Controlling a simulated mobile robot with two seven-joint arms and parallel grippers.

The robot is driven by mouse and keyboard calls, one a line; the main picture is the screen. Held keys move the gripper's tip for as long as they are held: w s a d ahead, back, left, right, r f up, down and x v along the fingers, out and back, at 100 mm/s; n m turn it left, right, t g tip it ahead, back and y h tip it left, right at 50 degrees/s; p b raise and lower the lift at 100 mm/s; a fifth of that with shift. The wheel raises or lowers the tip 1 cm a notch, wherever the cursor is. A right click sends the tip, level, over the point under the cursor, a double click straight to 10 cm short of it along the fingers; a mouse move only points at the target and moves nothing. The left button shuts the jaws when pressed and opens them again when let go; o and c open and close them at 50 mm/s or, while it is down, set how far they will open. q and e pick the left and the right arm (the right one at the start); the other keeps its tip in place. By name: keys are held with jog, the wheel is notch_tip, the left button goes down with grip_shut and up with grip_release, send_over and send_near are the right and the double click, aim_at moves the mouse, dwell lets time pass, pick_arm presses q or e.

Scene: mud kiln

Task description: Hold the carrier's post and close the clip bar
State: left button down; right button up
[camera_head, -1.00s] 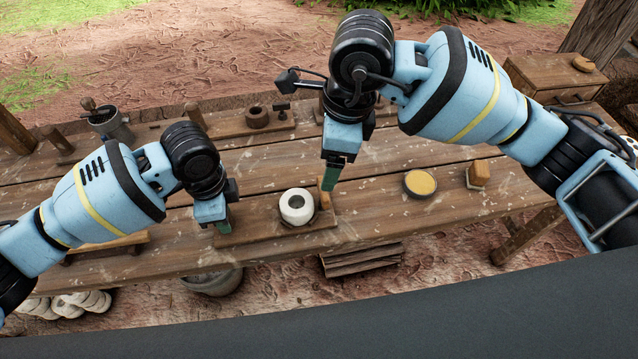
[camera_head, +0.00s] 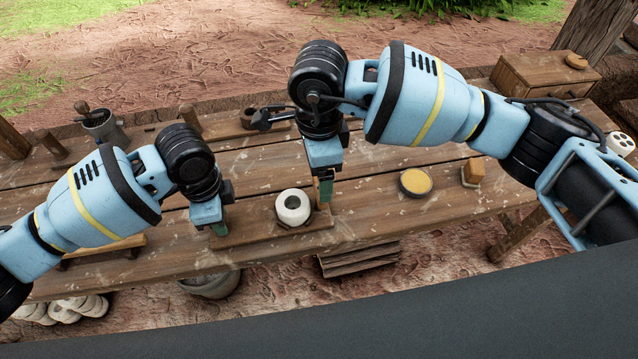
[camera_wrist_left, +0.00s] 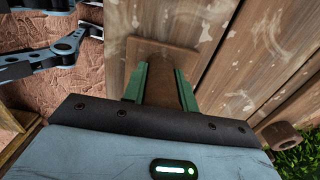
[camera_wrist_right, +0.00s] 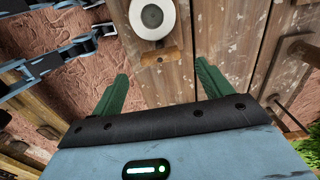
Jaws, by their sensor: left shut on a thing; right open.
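The carrier (camera_head: 262,236) is a low wooden board on the near part of the bench, with a white ring-shaped piece (camera_head: 293,207) on it. My left gripper (camera_head: 219,228) is shut on the brown post (camera_wrist_left: 162,88) at the carrier's left end; the post stands between the green fingers in the left wrist view. My right gripper (camera_head: 326,190) is at the carrier's right end, open and empty. In the right wrist view the light wooden clip bar (camera_wrist_right: 161,56) lies just beyond the fingertips, beside the white piece (camera_wrist_right: 153,17). In the head view my right gripper mostly hides the bar.
A round dish with yellow content (camera_head: 416,183) and a small wooden block (camera_head: 473,171) stand right of the carrier. A drawer box (camera_head: 545,75) is at the back right. A grey pot (camera_head: 103,125) stands at the back left. Bench planks beside the dish are clear.

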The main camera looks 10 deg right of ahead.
notch_tip(320, 180, down, 6)
jog(key=shift+r, duration=0.15)
dwell(0.3)
jog(key=c, duration=1)
